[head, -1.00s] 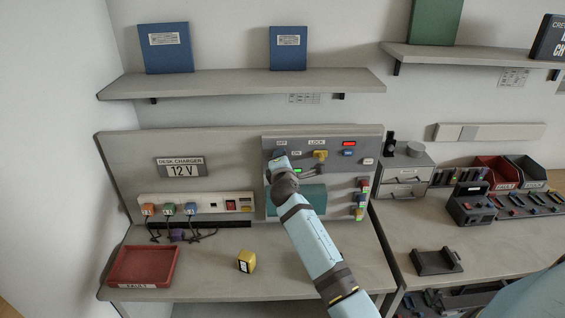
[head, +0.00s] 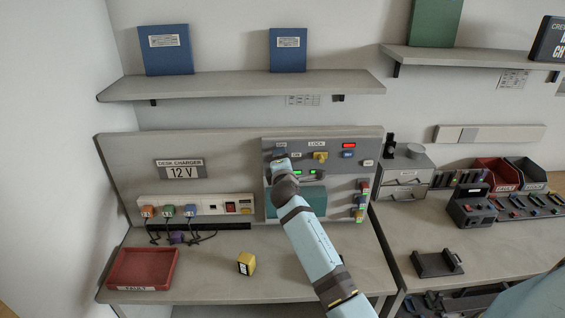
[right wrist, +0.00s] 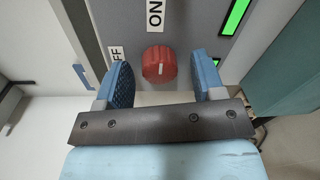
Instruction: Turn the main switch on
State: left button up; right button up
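The main switch is a red round knob (right wrist: 159,66) with a white mark, on the grey panel (head: 335,190) at the back of the desk. ON and OFF labels sit beside it. In the right wrist view, my right gripper (right wrist: 160,82) is open, with one blue finger on each side of the knob and a gap on both sides. In the head view the right gripper (head: 280,156) is at the panel's upper left and hides the knob. Green lights (right wrist: 234,16) are lit near the knob. My left gripper is not in view.
A yellow switch (head: 320,157) under the LOCK label is close to the right gripper. A charger strip (head: 195,207) with plugs is at left. A red tray (head: 143,285) and a yellow block (head: 246,262) are on the desk. A shelf (head: 240,84) runs above.

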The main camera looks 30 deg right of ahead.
jog(key=b+v, duration=0.2)
jog(key=v, duration=1.1)
jog(key=shift+s+a, duration=0.25)
jog(key=shift+s, duration=0.1)
jog(key=shift+r, duration=0.1)
jog(key=s+a+f+m+g+y+p, duration=0.1)
jog(key=s+a+f+m+y, duration=0.1)
jog(key=s+a+f+y, duration=0.45)
jog(key=s+a+f+m+y+p, duration=0.1)
jog(key=s+a+f+m, duration=0.15)
jog(key=f, duration=0.65)
jog(key=s+a+f+m+g+y, duration=0.1)
jog(key=s+a+f+m+y, duration=0.1)
jog(key=s, duration=0.6)
jog(key=s+a+f+m+g+y, duration=0.2)
jog(key=s+a+f+m, duration=0.3)
jog(key=s+f, duration=0.3)
jog(key=shift+s+a+y+p, duration=0.3)
jog(key=shift+s+a+y, duration=0.05)
jog(key=shift+s, duration=0.15)
